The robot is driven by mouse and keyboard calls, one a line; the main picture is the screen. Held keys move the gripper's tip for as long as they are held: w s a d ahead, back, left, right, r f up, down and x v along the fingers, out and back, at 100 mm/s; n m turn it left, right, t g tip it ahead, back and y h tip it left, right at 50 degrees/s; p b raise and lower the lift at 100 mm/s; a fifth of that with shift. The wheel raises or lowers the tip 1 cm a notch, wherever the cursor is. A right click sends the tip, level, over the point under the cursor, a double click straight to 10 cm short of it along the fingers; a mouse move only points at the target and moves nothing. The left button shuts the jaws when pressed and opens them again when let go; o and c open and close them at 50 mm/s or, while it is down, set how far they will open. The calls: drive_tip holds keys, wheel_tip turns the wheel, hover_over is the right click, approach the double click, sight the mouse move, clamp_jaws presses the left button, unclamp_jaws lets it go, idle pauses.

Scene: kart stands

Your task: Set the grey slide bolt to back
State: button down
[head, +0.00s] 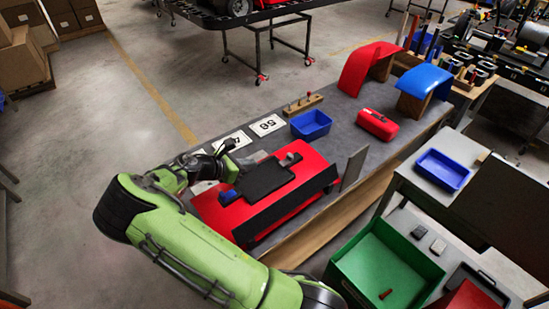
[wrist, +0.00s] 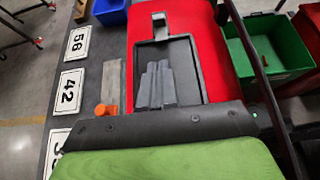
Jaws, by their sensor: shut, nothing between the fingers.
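A red box-like unit (head: 313,170) with a black panel (head: 265,178) on top lies on the bench. A small grey block (head: 291,158), which looks like the grey slide bolt's handle, sits at the panel's far end. It also shows in the wrist view (wrist: 159,21), upright at the panel's top edge. My gripper (wrist: 158,68) is shut and empty over the panel in the wrist view, apart from the grey block. Its fingers point toward the block's end. In the head view my arm partly hides the unit's near left side. The bolt's track is not clear.
A blue knob (head: 229,196) sits on the unit's near end. An orange knob (wrist: 104,109) is beside it in the wrist view.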

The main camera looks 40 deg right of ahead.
drive_tip(key=shift+d, duration=0.1)
approach(290, 154)
drive_tip(key=f, duration=0.4)
drive_tip(key=shift+s+d, duration=0.1)
drive_tip(key=shift+d, duration=0.15)
drive_tip(key=d, duration=0.3)
drive_tip(key=shift+s+d, duration=0.15)
drive_tip(key=shift+d, duration=0.15)
drive_tip(key=shift+d+f, duration=0.1)
drive_tip(key=shift+d, duration=0.1)
drive_tip(key=d, duration=0.4)
drive_tip(key=shift+s+d, duration=0.1)
drive_tip(key=shift+s, duration=0.15)
